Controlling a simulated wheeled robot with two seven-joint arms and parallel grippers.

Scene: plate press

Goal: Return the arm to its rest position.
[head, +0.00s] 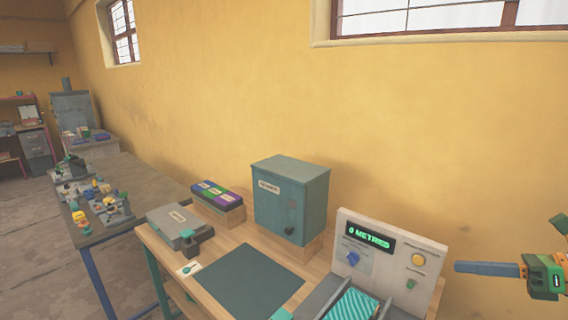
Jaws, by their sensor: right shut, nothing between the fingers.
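My right gripper (462,267) comes in from the right edge. Its long blue fingers lie together and point left, with nothing between them. It is in front of the yellow wall, right of the control panel (427,248) in the picture and apart from it. The green and orange arm parts behind it are cut off by the frame edge. My left gripper is not in view.
A wooden workbench (225,243) carries a dark mat (248,281), a teal cabinet (291,200), a grey box (178,222) and a tricolour box (217,203). A striped teal piece (354,305) lies before the panel. Another cluttered table (150,190) stands left. The mat is bare.

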